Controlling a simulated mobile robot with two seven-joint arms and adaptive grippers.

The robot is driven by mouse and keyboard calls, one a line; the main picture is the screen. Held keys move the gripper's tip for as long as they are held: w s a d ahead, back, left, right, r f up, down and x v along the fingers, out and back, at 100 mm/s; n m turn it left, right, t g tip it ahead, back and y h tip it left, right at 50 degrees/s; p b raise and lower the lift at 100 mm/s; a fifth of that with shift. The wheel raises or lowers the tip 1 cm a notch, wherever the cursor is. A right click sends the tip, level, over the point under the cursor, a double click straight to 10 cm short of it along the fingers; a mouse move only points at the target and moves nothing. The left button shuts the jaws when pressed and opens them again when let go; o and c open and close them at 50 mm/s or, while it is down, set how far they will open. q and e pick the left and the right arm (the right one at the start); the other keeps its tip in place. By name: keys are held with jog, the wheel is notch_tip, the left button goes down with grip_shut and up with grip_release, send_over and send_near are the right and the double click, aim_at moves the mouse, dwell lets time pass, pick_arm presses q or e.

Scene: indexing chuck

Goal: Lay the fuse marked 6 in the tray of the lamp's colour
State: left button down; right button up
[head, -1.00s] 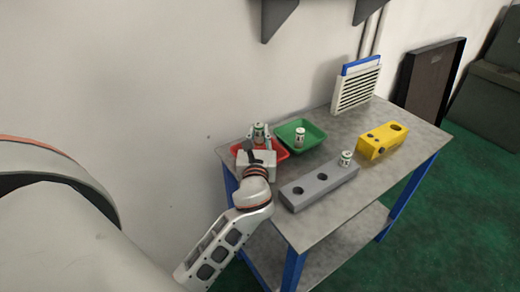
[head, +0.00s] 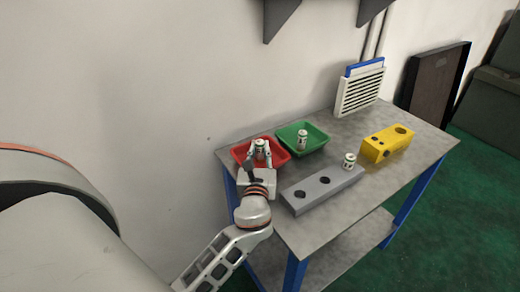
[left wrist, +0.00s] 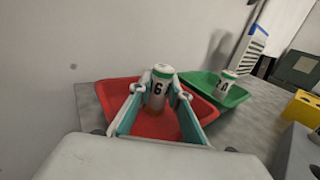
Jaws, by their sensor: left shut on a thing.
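The fuse marked 6 (left wrist: 159,89), white with a green top, is held upright between the fingers of my left gripper (head: 259,152). The gripper also shows in the left wrist view (left wrist: 158,96). It is shut on the fuse, inside the outline of the red tray (head: 283,158). I cannot tell whether the fuse touches the tray floor. The green tray (head: 318,139) beside it holds another white and green fuse (head: 302,140), whose mark is not clear. I cannot make out a lit lamp. My right gripper is not in view.
A grey block (head: 308,195) with two empty holes carries a fuse (head: 349,161) at its far right end. A yellow block (head: 387,143) with a dark hole stands to the right. A white louvred panel (head: 360,90) stands at the back. The table's right front is clear.

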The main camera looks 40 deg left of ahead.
pick_arm(q)
jog(key=shift+s+f, duration=0.1)
jog(key=shift+f, duration=0.6)
jog(key=c, duration=1.9)
grip_release()
jog(key=shift+d+f, duration=0.1)
jog(key=shift+f, duration=0.05)
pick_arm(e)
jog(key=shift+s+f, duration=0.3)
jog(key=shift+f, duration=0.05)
pick_arm(q)
jog(key=shift+f, duration=0.1)
jog(key=shift+r, duration=0.7)
jog(key=v, duration=1.1)
jog(key=shift+s+d+r, duration=0.1)
jog(key=shift+s+r, duration=0.05)
jog(key=shift+r, duration=0.15)
jog(key=shift+s+d+r, duration=0.1)
jog(key=shift+s, duration=0.05)
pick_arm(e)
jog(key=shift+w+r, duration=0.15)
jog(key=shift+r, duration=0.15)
